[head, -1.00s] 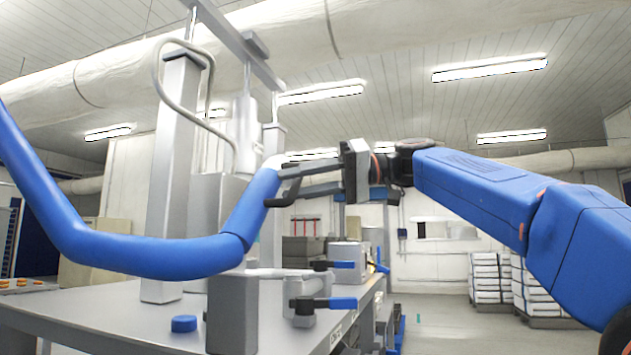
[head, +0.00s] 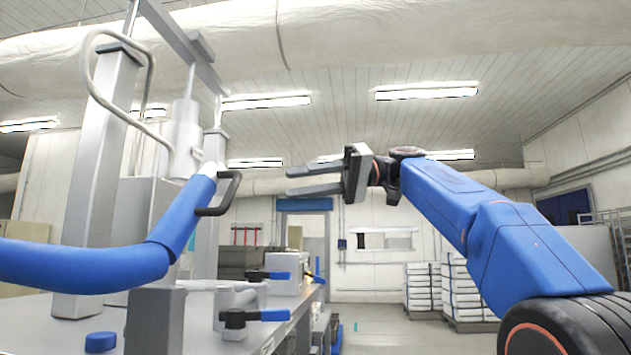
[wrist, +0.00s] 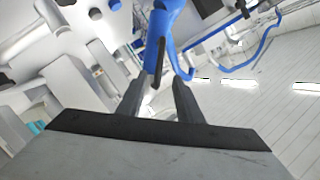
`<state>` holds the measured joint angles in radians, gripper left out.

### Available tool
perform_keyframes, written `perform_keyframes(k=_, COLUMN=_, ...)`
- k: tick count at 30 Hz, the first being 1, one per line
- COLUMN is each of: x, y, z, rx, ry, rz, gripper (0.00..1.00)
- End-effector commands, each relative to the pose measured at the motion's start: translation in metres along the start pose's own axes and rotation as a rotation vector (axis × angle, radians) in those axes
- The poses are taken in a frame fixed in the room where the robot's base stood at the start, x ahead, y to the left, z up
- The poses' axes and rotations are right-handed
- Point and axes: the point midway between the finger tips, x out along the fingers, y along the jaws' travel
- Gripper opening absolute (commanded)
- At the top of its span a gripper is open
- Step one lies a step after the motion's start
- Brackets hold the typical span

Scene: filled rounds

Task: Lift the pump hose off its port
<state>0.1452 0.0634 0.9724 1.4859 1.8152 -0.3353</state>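The thick blue pump hose (head: 80,262) runs in from the left and bends up to an end with a pale collar beside the grey machine. A dark loop handle (head: 232,190) sits on its right side near that end. I cannot tell whether the hose end is seated on a port. My gripper (head: 288,182) is open and empty, just right of the handle, with a gap between. In the wrist view, the blue hose (wrist: 163,20) and dark handle (wrist: 160,62) show ahead of my two spread fingers (wrist: 158,84).
A grey machine with posts (head: 92,180) and a bent tube stands on the table (head: 30,315). A blue cap (head: 100,342) and blue-levered valves (head: 268,315) are on it. Stacked white boxes (head: 425,285) stand at the back right. Floor at right is clear.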

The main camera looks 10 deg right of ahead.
Motion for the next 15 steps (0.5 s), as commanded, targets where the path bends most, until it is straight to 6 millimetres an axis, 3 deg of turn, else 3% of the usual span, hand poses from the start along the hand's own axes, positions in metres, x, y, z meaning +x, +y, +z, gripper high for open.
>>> perform_keyframes(k=6, x=-0.023, y=0.0, z=0.0, rx=-0.001, ry=0.001, rz=0.002, gripper=0.33)
perform_keyframes(k=15, x=-0.03, y=-0.001, z=0.0, rx=-0.001, ry=0.0, rz=-0.001, gripper=0.33)
